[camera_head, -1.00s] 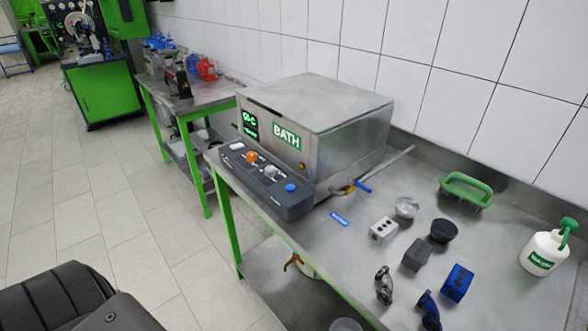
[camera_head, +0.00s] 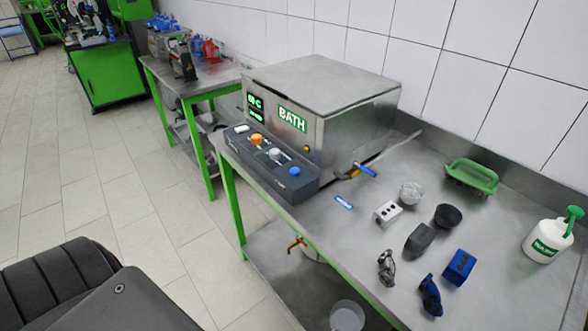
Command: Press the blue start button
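The blue start button (camera_head: 295,171) is a small round blue cap at the right end of the dark grey control panel (camera_head: 262,172). The panel sits along the front of the steel bath unit (camera_head: 325,100), which carries a green BATH label (camera_head: 292,118). Left of the blue button on the panel are a grey knob (camera_head: 274,154), an orange knob (camera_head: 257,139) and a white part (camera_head: 242,128). Nothing covers the button. Neither of my grippers is in view.
A blue-handled valve (camera_head: 366,170) juts out right of the bath. Several small parts, a dark cup (camera_head: 447,216), a green brush (camera_head: 471,176) and a white spray bottle (camera_head: 548,236) stand on the steel table.

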